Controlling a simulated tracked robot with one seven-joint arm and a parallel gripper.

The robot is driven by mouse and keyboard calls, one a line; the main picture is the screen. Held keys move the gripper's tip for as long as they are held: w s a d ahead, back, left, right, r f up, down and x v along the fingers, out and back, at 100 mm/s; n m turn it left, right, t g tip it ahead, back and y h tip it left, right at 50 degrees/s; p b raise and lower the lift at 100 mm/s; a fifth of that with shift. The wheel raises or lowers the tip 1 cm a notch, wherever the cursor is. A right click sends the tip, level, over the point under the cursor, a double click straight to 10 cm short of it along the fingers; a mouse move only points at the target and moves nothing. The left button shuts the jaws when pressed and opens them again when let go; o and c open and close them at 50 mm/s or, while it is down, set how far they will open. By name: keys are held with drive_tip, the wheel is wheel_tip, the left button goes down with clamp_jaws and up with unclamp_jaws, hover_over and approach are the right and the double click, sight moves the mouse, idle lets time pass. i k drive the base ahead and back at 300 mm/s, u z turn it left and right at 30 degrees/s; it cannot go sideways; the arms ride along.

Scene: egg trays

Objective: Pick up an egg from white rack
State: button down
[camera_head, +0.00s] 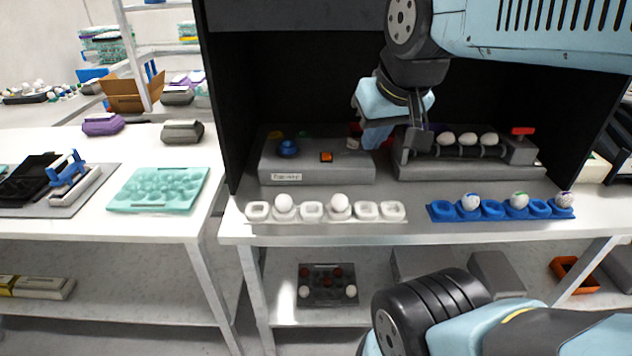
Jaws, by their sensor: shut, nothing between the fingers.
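The white rack (312,212) lies along the front left of the table under the dark booth. It is a row of several cups. Two white eggs sit in it: one egg (284,203) in the second cup from the left and one egg (340,203) in the fourth. The other cups look empty. My gripper (392,146) hangs from the arm behind and to the right of the white rack, near the gap between two grey machines. It is shut and empty, apart from both eggs. Its fingertips are partly hard to make out.
A blue rack (443,211) with several eggs stands to the right of the white rack. Behind are a grey button box (316,173) and a grey roller unit (470,166) bearing eggs. A teal egg tray (158,188) lies on the left table. My arm fills the upper right.

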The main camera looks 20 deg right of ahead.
sight(338, 201)
drive_tip(key=u, duration=0.1)
drive_tip(key=i, duration=0.55)
drive_tip(key=z, duration=0.65)
drive_tip(key=k, duration=1.95)
drive_tip(key=u, duration=0.55)
drive_tip(key=i, duration=1)
